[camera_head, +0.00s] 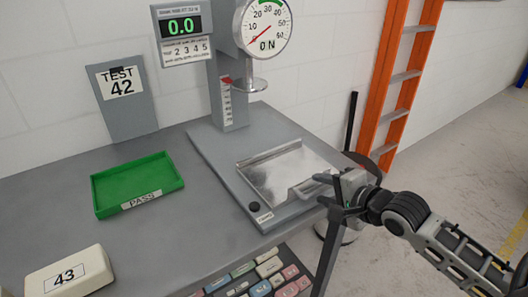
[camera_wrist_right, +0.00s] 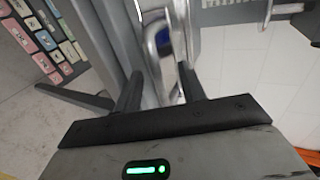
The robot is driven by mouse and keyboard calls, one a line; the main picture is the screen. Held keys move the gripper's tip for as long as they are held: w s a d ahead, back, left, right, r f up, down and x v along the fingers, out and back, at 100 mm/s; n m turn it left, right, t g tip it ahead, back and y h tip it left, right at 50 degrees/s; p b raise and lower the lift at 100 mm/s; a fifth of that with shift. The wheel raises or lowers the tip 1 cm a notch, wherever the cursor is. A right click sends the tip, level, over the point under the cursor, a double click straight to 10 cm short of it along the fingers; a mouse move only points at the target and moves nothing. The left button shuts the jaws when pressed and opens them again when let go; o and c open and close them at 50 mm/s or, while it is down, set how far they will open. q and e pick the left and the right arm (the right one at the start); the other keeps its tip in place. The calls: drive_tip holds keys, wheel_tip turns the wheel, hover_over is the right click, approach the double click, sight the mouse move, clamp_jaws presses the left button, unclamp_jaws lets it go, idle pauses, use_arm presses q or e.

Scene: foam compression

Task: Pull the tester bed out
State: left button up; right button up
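The tester bed (camera_head: 280,172) is a shiny metal plate on the grey base of the force tester (camera_head: 232,150). A handle (camera_head: 309,188) sits at its front right edge. My right gripper (camera_head: 324,191) is at this handle, coming from the right, with its two fingers spread apart. In the right wrist view a shiny bar (camera_wrist_right: 163,50), seemingly the handle, shows between and just ahead of the open fingers of my right gripper (camera_wrist_right: 161,88). I cannot tell whether they touch it. My left gripper is not in view.
A green PASS tray (camera_head: 137,185), a white block marked 43 (camera_head: 70,272) and a TEST 42 sign (camera_head: 123,97) stand on the table.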

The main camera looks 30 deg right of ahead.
idle(0.4)
drive_tip(key=shift+r+v, duration=0.15)
drive_tip(key=shift+v, duration=1.3)
drive_tip(key=shift+r+v, duration=0.15)
drive_tip(key=shift+v, duration=1.3)
drive_tip(key=shift+w+a, duration=0.1)
drive_tip(key=shift+w, duration=0.05)
drive_tip(key=s+a+f+n+g, duration=0.1)
drive_tip(key=a+f+n, duration=0.15)
drive_tip(key=f, duration=0.25)
drive_tip(key=s+a+f+n, duration=0.1)
drive_tip(key=a+f+n, duration=0.1)
drive_tip(key=f+n, duration=0.3)
drive_tip(key=s+a+f+n+g, duration=0.1)
drive_tip(key=s+a+f+n, duration=0.15)
drive_tip(key=f, duration=0.35)
drive_tip(key=s+a+f+n, duration=0.1)
drive_tip(key=a+f+n, duration=0.2)
drive_tip(key=a+n, duration=0.2)
drive_tip(key=s+a+f+n+y, duration=0.1)
drive_tip(key=a+f+n, duration=0.3)
drive_tip(key=a, duration=0.4)
drive_tip(key=shift+a+n+g, duration=0.3)
drive_tip(key=shift+n+g, duration=0.1)
drive_tip(key=shift+s+d, duration=0.1)
drive_tip(key=shift+s, duration=0.05)
